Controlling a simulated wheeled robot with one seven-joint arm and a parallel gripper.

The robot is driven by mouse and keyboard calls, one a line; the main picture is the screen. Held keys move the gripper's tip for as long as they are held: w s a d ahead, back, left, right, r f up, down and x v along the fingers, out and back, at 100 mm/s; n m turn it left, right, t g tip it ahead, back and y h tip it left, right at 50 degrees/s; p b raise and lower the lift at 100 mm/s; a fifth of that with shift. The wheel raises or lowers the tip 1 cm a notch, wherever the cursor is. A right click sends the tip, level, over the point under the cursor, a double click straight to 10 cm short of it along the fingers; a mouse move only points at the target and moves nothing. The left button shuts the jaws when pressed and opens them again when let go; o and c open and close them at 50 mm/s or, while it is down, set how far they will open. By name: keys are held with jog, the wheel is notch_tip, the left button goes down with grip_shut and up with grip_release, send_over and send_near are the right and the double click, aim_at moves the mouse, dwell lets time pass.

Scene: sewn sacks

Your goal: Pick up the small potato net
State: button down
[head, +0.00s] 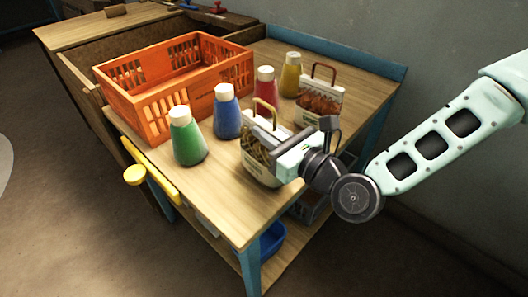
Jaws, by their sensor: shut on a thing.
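The small potato net (257,165) is a white-banded bag with pale tan contents and a tan loop handle on top. It stands upright near the front right part of the table, its label too small to read. My gripper (278,143) reaches in from the right and is shut on its upper part. The gripper body hides the bag's right side. I cannot tell whether its base touches the table. A second, similar bag (320,103) with reddish-brown contents and a brown handle stands behind it, apart from my gripper.
The wooden table (225,205) also holds an orange crate (150,118) and green (188,140), blue (226,113), red (264,88) and yellow (290,75) bottles close to the bags. The table's front is clear. A wall stands behind the right side.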

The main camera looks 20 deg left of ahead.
dwell(0.4)
notch_tip(320, 180, up, 10)
jog(key=shift+r+p, duration=0.1)
jog(key=shift+p, duration=0.3)
dwell(0.8)
